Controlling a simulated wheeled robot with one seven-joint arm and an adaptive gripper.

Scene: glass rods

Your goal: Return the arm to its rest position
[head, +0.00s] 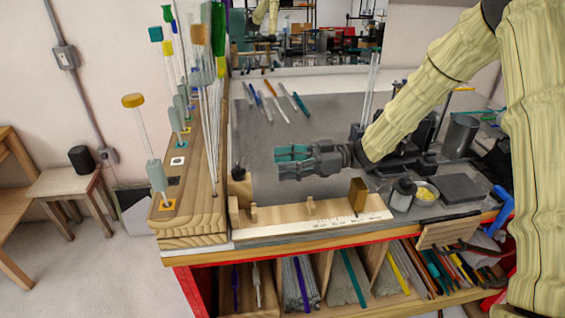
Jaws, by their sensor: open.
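My gripper (281,162) is open and points left above the grey bench top (262,188). Its fingers have teal pads with a gap between them, and nothing shows in the gap. My arm, in a pale yellow sleeve, comes in from the right side and reaches down to the gripper. The gripper is behind the wooden ruler board and right of the wooden rod rack.
The wooden rack (195,195) at left holds tall glass rods with coloured caps. A ruler board (320,217) with a wooden block (357,195) lies at the front edge. Several rods (271,103) lie behind the gripper. A torch, jar and dark pad crowd the right.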

